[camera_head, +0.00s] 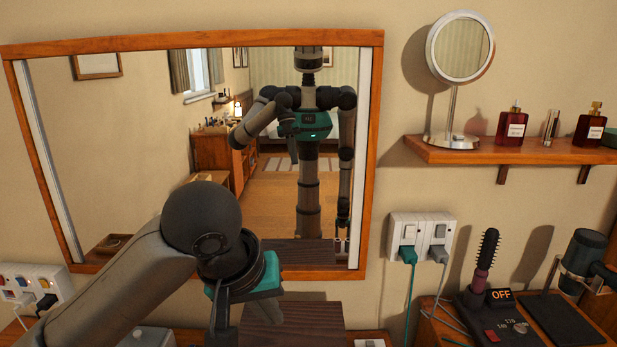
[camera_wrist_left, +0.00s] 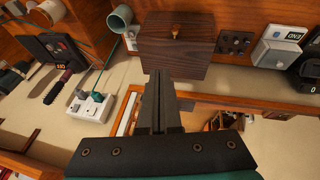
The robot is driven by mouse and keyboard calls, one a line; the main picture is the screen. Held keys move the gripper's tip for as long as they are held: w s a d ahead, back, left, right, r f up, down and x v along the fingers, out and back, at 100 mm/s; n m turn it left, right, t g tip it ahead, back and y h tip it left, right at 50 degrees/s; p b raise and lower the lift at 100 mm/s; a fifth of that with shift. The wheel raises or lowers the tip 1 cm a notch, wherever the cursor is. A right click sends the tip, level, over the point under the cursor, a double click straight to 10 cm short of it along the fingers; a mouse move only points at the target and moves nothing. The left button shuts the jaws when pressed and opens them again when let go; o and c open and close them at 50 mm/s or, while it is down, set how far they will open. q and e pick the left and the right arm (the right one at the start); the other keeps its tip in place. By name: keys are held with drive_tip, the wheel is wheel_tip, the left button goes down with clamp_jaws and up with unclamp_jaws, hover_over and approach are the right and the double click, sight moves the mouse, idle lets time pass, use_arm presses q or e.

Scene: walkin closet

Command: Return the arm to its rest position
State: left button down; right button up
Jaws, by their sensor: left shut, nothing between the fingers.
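My left arm comes in from the left in the head view, raised in front of the mirror. Its gripper (camera_head: 222,318) points down, partly hidden behind the wrist, above the dresser near a dark wooden box (camera_head: 305,322). In the left wrist view the left gripper's fingers (camera_wrist_left: 160,92) are together with nothing between them. They point toward the dark box (camera_wrist_left: 165,57), which has a brass knob; I cannot tell if they touch it. My right gripper is not directly in view; the mirror's reflection shows that arm hanging down, small.
The framed mirror (camera_head: 377,140) hangs on the wall behind the arm. A shelf (camera_head: 460,155) with a round mirror (camera_head: 460,48) and bottles is at right. Below are wall sockets (camera_head: 422,232), cords, a hairbrush (camera_head: 484,262) and a hair dryer (camera_head: 585,255). A switch panel (camera_head: 28,285) is at left.

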use_arm(q)
drive_tip(key=s+f+m+h, duration=0.1)
drive_tip(key=s+f, duration=0.3)
drive_tip(key=f, duration=0.3)
drive_tip(key=s+f+m+h, duration=0.1)
drive_tip(key=s+f, duration=0.3)
drive_tip(key=f, duration=0.3)
drive_tip(key=s+a+f+y, duration=0.4)
drive_tip(key=s+a+f, duration=0.5)
drive_tip(key=s+a, duration=0.25)
wheel_tip(320, 180, down, 28)
drive_tip(key=s+m+g+b, duration=0.1)
drive_tip(key=s+g+b, duration=0.15)
drive_tip(key=b, duration=0.35)
drive_tip(key=s+a+f+b, duration=0.1)
drive_tip(key=s+f+b, duration=0.2)
drive_tip(key=s+f, duration=0.5)
drive_tip(key=s+a+f+b, duration=0.1)
drive_tip(key=s+f+b, duration=0.3)
drive_tip(key=s+f, duration=0.4)
drive_tip(key=shift+f+g, duration=0.45)
drive_tip(key=shift+f, duration=2)
use_arm(e)
wheel_tip(320, 180, down, 13)
drive_tip(key=s, duration=0.1)
drive_tip(key=shift+s, duration=0.2)
use_arm(q)
drive_tip(key=shift+a, duration=0.1)
